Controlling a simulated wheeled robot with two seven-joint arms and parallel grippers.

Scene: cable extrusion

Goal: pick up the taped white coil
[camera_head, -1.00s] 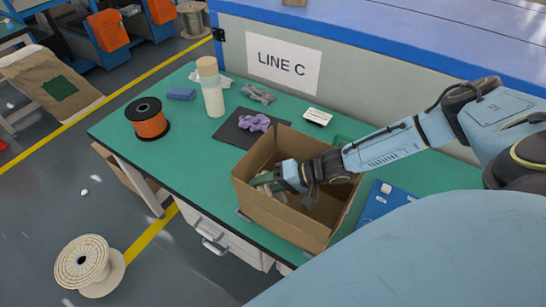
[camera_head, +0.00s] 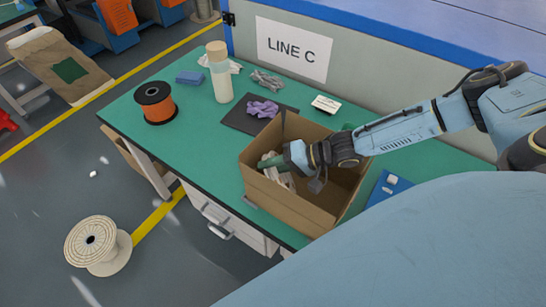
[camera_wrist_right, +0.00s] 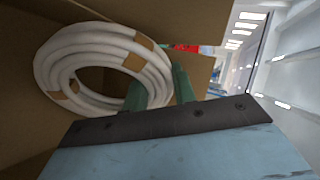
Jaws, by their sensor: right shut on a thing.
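The white coil (camera_wrist_right: 92,62) with brown tape bands shows large in the right wrist view, inside a cardboard box. In the head view it is partly visible as a pale loop (camera_head: 284,181) near the box's left wall. My right gripper (camera_wrist_right: 160,88) has its green fingers on either side of the coil's near right edge and is shut on it. In the head view my right gripper (camera_head: 270,161) is in the mouth of the box, over its left part. Its fingers hide part of the coil. My left gripper is not in view.
The open cardboard box (camera_head: 290,206) stands at the front edge of the green table (camera_head: 190,125). Behind it are a dark mat (camera_head: 234,118) with purple gloves (camera_head: 262,108), a bottle (camera_head: 220,80) and an orange spool (camera_head: 156,104). A blue panel (camera_head: 386,186) lies to its right.

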